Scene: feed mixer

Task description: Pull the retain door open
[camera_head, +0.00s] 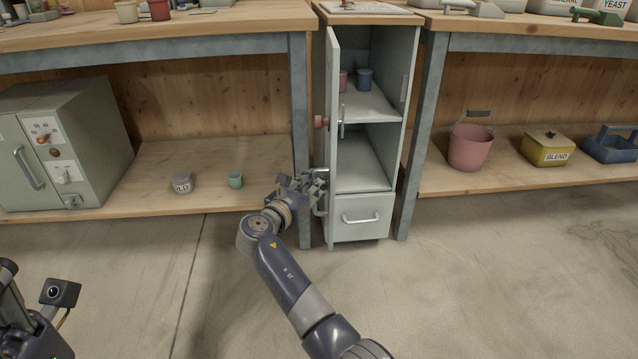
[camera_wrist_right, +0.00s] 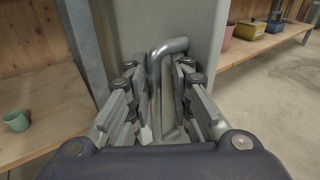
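The tall grey cabinet (camera_head: 366,190) stands in the middle between the benches, and its narrow door (camera_head: 333,150) is swung out on the left side, seen almost edge-on. The shelves behind it are exposed. A red knob (camera_head: 321,122) sticks out from the door's outer face. My right gripper (camera_head: 318,184) is low at that face, by the door's handle. In the right wrist view the grey bar handle (camera_wrist_right: 157,70) lies between the fingers of the right gripper (camera_wrist_right: 158,85), which are apart with some gap beside the bar. My left gripper's fingers are out of view.
The cabinet holds a red cup (camera_head: 343,81) and a blue cup (camera_head: 364,78), above a shut drawer (camera_head: 361,217). A tin (camera_head: 182,183) and green cup (camera_head: 235,180) stand left; a pink bucket (camera_head: 470,147) stands right. The floor in front is clear.

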